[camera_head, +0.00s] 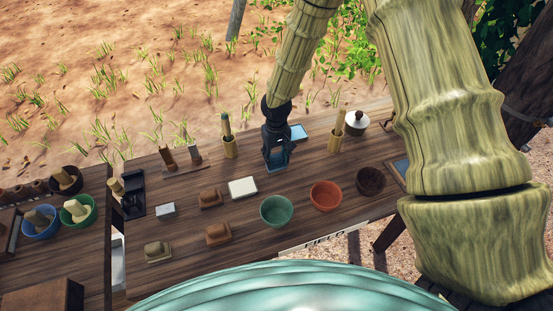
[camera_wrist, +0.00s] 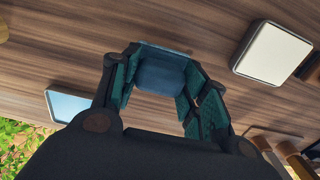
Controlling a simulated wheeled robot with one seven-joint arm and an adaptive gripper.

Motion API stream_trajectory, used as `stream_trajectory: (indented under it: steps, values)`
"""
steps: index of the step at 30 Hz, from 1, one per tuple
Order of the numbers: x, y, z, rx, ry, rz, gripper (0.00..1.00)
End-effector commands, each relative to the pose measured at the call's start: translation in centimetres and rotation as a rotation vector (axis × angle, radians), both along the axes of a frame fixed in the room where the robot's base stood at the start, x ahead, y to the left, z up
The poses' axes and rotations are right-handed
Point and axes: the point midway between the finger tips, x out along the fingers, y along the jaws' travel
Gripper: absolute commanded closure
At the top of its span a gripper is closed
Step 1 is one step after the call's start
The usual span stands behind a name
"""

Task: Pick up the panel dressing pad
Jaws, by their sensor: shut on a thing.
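My gripper (camera_head: 277,158) is at the middle of the wooden table, pointing down. In the wrist view its two fingers (camera_wrist: 160,88) are closed around a dark blue, soft-looking block (camera_wrist: 161,76), which I take to be the panel dressing pad. The block sits between the fingertips, and its lower part is partly hidden by the fingers. In the head view the gripper mostly hides it. I cannot tell whether it touches the table or hangs just above it.
A white-topped block (camera_head: 242,188) lies left of my gripper, and a light blue-topped tray (camera_head: 298,132) lies just behind right. Green (camera_head: 277,211), orange (camera_head: 326,195) and dark brown (camera_head: 370,181) bowls stand in front. Brown handled blocks (camera_head: 218,234) lie front left.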

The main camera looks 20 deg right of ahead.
Motion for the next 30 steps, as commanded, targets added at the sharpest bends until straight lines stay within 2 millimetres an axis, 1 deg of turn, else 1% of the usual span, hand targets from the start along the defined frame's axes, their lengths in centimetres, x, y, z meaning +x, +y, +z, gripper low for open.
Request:
stream_trajectory:
  steps: [4, 8, 15, 21, 27, 30]
  values:
    - [0.1, 0.0, 0.6, 0.001, -0.002, 0.0, 0.8]
    - [0.1, 0.0, 1.9, 0.001, -0.002, -0.001, 0.8]
    - [0.1, 0.0, 5.4, 0.001, -0.004, -0.001, 0.8]
    - [0.1, 0.0, 7.9, 0.0, -0.003, 0.0, 0.8]
    - [0.1, 0.0, 9.5, 0.0, -0.001, -0.001, 0.8]
    - [0.0, 0.0, 9.8, 0.0, 0.0, -0.001, 0.8]
